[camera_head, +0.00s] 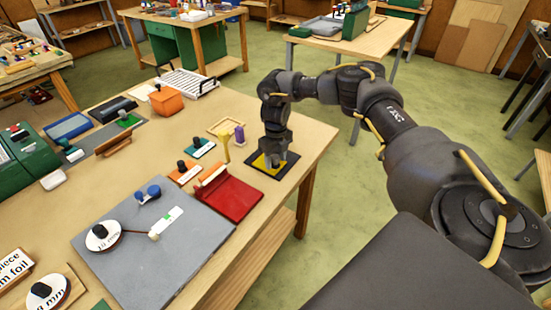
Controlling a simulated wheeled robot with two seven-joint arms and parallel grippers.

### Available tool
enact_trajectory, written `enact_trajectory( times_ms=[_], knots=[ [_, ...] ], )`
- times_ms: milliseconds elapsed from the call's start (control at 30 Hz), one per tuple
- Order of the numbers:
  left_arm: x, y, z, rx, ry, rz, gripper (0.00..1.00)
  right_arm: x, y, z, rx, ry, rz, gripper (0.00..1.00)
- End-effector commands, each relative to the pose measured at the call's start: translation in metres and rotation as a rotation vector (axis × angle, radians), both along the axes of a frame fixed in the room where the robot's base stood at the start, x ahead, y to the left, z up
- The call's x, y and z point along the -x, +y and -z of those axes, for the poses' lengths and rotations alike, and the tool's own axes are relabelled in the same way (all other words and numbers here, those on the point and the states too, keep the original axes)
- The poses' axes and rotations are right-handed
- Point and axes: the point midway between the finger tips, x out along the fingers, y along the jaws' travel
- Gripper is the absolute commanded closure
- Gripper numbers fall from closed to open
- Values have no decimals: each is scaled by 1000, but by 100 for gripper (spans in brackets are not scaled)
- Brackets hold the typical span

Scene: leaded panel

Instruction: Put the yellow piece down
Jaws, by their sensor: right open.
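The yellow piece (261,162) lies flat on a dark square mat (281,173) near the right edge of the workbench. My right gripper (272,163) points down right over the yellow piece, its fingers open and low beside the knob or middle of it. The gripper hides part of the piece, so I cannot tell whether the fingers touch it. My left gripper is not in view.
A red tray (232,198), a yellow forked tool (224,148), a purple object (239,134) and a teal piece with a black knob (199,149) stand left of the mat. A grey board (150,265) lies in front. The bench edge (315,160) is close on the right.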

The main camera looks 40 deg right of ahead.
Motion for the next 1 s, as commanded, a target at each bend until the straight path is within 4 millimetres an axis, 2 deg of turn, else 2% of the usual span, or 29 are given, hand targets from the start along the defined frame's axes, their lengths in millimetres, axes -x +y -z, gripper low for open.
enact_trajectory(
  times_ms=[167,233,433,600,700,867,1000],
  knots=[
    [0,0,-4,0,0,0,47,0,0,-6,0,-1,0,50],
    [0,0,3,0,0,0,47,-1,0,-10,-1,-3,0,50],
    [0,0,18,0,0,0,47,-2,0,-48,-1,-7,0,50],
    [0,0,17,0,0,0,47,-1,0,-89,2,-5,-2,50],
    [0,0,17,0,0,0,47,-1,0,-104,2,-5,-1,50],
    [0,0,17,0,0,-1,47,-1,0,-120,0,-2,-1,50],
    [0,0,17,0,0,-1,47,0,0,-124,0,0,0,50]
  ],
)
